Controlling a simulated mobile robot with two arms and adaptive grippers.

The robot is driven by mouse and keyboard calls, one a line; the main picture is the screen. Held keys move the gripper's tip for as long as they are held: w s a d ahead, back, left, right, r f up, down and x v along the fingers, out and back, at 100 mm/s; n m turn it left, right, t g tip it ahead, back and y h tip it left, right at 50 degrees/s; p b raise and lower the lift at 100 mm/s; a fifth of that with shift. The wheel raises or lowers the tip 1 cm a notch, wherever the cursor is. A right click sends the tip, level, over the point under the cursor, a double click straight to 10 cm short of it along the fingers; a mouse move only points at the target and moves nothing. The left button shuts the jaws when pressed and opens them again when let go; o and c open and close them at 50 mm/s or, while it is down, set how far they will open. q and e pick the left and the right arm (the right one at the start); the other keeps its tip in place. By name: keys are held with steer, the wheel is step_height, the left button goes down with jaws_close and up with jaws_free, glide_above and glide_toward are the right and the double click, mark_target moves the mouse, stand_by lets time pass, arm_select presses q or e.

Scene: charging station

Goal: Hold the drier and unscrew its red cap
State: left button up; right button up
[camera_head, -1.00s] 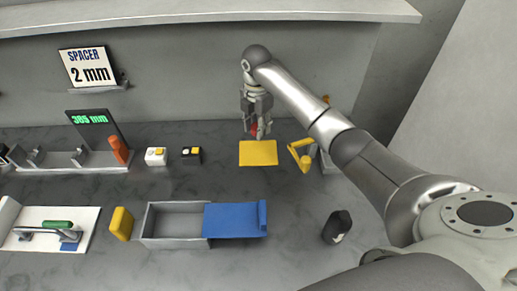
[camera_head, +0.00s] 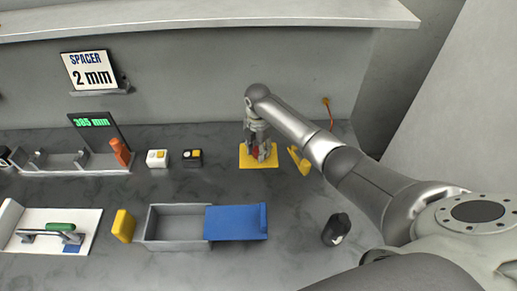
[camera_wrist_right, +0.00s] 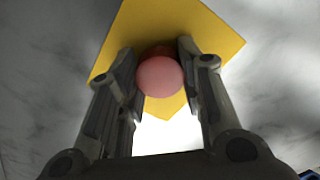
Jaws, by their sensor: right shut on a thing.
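My right gripper (camera_head: 262,154) points down over the yellow square pad (camera_head: 245,162) near the back wall. It is shut on a round red cap (camera_head: 255,151). In the right wrist view the cap (camera_wrist_right: 160,77) shows a pinkish round top between the two fingers (camera_wrist_right: 158,85), with a darker red part behind it and the yellow pad (camera_wrist_right: 205,40) beyond. I cannot tell whether the cap touches the pad. I cannot pick out the drier's body for sure. My left gripper is not in view.
A yellow handle-like part (camera_head: 299,160) stands right of the pad, partly behind my right arm. A grey box (camera_head: 147,228) with a blue lid (camera_head: 235,222) lies in front. A black bottle (camera_head: 336,229) stands at right. Small white (camera_head: 157,158) and black (camera_head: 192,158) boxes stand left.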

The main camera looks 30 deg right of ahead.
steer(key=shift+f, duration=0.15)
steer(key=o, duration=1.1)
step_height(320, 180, up, 12)
steer(key=shift+r+b, duration=0.2)
steer(key=shift+b, duration=0.3)
steer(key=shift+a+f, duration=0.1)
